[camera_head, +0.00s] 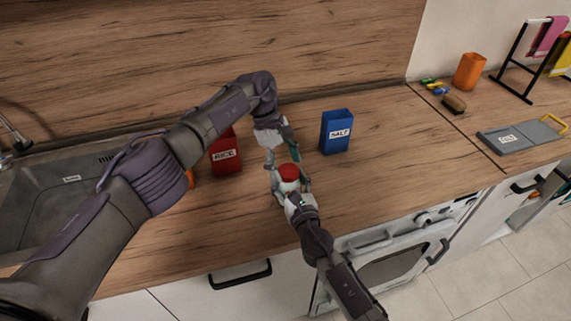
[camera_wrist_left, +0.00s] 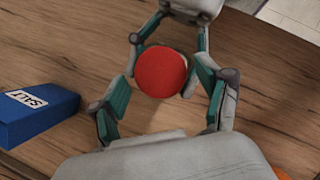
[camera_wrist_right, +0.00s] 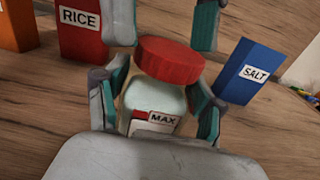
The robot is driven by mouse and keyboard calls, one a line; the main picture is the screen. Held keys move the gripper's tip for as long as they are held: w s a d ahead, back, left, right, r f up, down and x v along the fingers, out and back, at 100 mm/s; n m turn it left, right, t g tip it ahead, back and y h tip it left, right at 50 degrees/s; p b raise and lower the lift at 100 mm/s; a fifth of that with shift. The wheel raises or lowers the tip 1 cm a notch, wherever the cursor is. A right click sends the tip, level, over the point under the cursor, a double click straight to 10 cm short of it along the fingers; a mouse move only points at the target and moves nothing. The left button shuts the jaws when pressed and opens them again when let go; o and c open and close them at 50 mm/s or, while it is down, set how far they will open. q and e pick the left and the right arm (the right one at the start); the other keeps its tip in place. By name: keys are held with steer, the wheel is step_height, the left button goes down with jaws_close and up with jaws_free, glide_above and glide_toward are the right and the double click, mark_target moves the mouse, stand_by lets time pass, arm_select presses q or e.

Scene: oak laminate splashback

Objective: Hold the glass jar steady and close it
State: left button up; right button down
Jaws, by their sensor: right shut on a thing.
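The glass jar (camera_wrist_right: 152,110), with a MAX label, stands upright on the wooden counter. Its red lid (camera_head: 289,171) sits on its top; I cannot tell whether it is tight. The lid also shows in the right wrist view (camera_wrist_right: 169,61) and the left wrist view (camera_wrist_left: 161,72). My right gripper (camera_wrist_right: 157,105) is shut on the jar's body from the front, one finger on each side. My left gripper (camera_wrist_left: 163,108) is above, pointing down, its fingers spread apart with the lid seen between them. In the right wrist view its fingertips are just above the lid, holding nothing.
A blue SALT box (camera_head: 336,132) stands right of the jar. A red RICE box (camera_head: 225,155) stands to the left, with an orange box (camera_wrist_right: 16,26) beside it. The sink (camera_head: 60,185) is far left. An orange cup (camera_head: 469,71) and a grey board (camera_head: 520,136) are far right.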

arm_select(q)
steer(key=shift+r, duration=0.1)
steer(key=shift+r, duration=2.2)
steer(key=shift+c, duration=0.3)
